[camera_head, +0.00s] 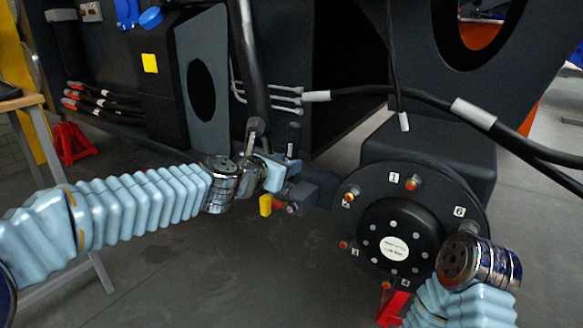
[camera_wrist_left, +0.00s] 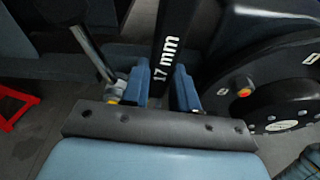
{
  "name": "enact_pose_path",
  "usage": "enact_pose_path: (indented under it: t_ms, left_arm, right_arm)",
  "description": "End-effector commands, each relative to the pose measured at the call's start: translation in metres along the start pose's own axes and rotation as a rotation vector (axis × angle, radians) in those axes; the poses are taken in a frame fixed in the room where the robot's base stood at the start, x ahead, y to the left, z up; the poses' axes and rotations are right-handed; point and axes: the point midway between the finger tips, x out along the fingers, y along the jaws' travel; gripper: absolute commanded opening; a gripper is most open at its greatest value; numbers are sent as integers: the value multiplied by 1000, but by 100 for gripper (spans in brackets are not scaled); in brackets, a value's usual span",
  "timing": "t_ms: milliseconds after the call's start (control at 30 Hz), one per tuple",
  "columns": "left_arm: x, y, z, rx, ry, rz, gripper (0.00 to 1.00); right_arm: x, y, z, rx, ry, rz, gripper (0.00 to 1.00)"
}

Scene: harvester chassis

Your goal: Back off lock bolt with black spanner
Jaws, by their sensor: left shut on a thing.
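My left gripper (camera_head: 275,172) is at the middle of the head view, beside the hub's left side. In the left wrist view its two blue fingers (camera_wrist_left: 160,88) are shut on the black spanner (camera_wrist_left: 168,50), marked "17 mm". The spanner's shaft runs up and away from the fingers; its far end is out of that view. In the head view a short dark part of the spanner (camera_head: 294,140) shows above the gripper. I cannot make out the lock bolt for certain. My right wrist stands at the hub's lower right; its gripper fingers do not show.
The round black hub (camera_head: 345,225) carries numbered studs with orange-red tips. A yellow part (camera_head: 266,205) hangs just below my left gripper. A dark rod (camera_head: 254,60) comes down close above it. Black hoses (camera_head: 430,98) cross at right. A red stand (camera_head: 72,142) is at far left.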

Motion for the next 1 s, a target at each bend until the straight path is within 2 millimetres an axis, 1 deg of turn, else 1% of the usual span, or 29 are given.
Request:
enact_pose_path:
  t_ms: [400,800,1000]
  left_arm:
    - [0,3,1,-19,-2,-6,0]
    - [1,28,-2,-170,-1,-46,0]
    - [1,32,-2,-200,-1,-56,0]
  right_arm:
    - [0,0,0,0,0,0,43]
    - [-1,0,0,0,0,0,43]
    - [-1,0,0,0,0,0,43]
